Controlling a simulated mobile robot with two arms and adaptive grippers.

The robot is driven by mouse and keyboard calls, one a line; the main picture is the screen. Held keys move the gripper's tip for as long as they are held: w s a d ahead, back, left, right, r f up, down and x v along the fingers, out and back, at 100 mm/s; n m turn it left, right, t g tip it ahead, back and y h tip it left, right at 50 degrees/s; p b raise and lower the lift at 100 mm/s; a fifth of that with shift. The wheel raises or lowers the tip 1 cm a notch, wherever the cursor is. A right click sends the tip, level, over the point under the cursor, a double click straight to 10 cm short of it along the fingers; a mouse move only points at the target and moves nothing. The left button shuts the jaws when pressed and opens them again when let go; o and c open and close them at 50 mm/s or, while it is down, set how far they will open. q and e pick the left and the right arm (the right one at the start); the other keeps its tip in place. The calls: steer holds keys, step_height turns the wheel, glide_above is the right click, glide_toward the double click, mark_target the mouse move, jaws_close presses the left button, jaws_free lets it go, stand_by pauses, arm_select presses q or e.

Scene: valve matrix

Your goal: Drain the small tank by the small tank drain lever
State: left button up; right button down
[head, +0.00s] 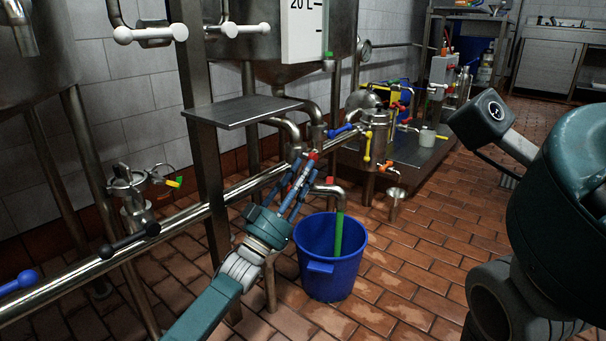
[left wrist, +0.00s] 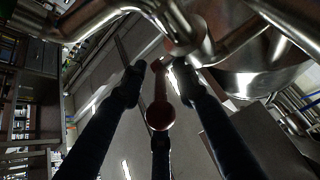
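The small tank (head: 340,25) is the steel vessel with the 20 L scale, at the top middle of the head view. Green liquid (head: 339,232) runs from the drain pipe (head: 331,190) under it into a blue bucket (head: 327,262). My left gripper (head: 304,172) is beside the pipework, left of the pipe mouth. In the left wrist view, the red drain lever (left wrist: 160,115) with a round knob lies between the spread fingers (left wrist: 160,88). The fingers look open around it, with a visible gap on the left. My right gripper is not in view.
A grey shelf (head: 241,111) stands just above my left gripper. A steel rail (head: 190,217) crosses behind my left arm. Blue, black and white valve handles are nearby. A small steel pot with coloured levers (head: 375,135) stands to the right.

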arm_select(q)
steer(key=shift+s+a+f, duration=0.1)
steer(key=shift+f, duration=0.05)
steer(key=v, duration=0.4)
steer(key=shift+s+a+r, duration=0.15)
steer(key=shift+s+r, duration=0.05)
steer(key=shift+r, duration=0.2)
steer(key=s+a, duration=0.6)
steer(key=s, duration=0.2)
steer(key=shift+s, duration=0.25)
steer(key=shift+r, duration=0.1)
